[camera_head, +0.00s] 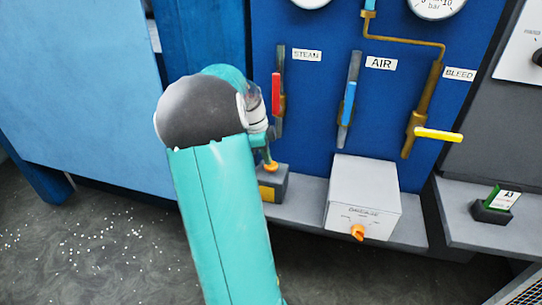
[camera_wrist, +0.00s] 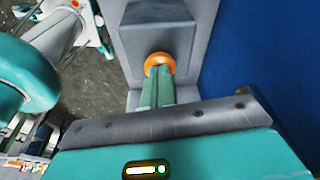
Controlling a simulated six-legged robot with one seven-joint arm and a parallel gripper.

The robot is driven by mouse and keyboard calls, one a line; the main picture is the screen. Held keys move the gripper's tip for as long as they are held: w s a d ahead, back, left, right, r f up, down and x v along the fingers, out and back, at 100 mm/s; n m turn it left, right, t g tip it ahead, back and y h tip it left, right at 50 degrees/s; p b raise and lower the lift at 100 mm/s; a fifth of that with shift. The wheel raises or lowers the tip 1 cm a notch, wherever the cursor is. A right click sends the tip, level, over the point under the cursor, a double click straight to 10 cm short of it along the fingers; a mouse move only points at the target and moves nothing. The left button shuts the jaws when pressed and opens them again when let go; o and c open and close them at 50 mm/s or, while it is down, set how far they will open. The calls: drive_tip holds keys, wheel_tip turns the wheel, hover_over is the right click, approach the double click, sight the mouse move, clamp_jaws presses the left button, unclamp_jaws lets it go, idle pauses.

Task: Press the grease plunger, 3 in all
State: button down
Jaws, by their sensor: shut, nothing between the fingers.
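The grease plunger appears to be the orange knob (camera_head: 271,167) on top of a small grey box (camera_head: 275,183) with a yellow label, low on the blue panel's ledge. In the head view my arm hides most of the gripper.
To the right on the ledge (camera_head: 305,203) is a light grey box (camera_head: 362,195) with an orange dial (camera_head: 357,232). Above are red STEAM (camera_head: 276,94), blue AIR (camera_head: 348,104) and yellow BLEED (camera_head: 438,135) valve handles. A green-and-white item (camera_head: 500,198) sits at the right.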

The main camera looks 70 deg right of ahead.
drive_tip(key=shift+f, duration=0.4)
drive_tip(key=shift+w+a+r, duration=0.15)
drive_tip(key=shift+w+a, duration=0.05)
drive_tip(key=shift+w, duration=0.3)
drive_tip(key=shift+w+a+r, duration=0.15)
drive_tip(key=shift+w+r, duration=0.05)
drive_tip(key=shift+w, duration=0.3)
drive_tip(key=shift+w+a+r, duration=0.15)
drive_tip(key=shift+w+a, duration=0.05)
drive_tip(key=shift+w, duration=0.3)
drive_tip(key=shift+s, duration=0.1)
drive_tip(key=shift+r, duration=0.1)
drive_tip(key=v, duration=1.3)
drive_tip(key=shift+r, duration=0.35)
drive_tip(key=shift+f, duration=0.1)
drive_tip(key=f, duration=0.1)
drive_tip(key=s+f+g, duration=0.1)
drive_tip(key=s+d+f+g, duration=0.1)
drive_tip(key=shift+s+f+h, duration=0.15)
drive_tip(key=shift+f+h, duration=0.15)
drive_tip(key=shift+f, duration=0.1)
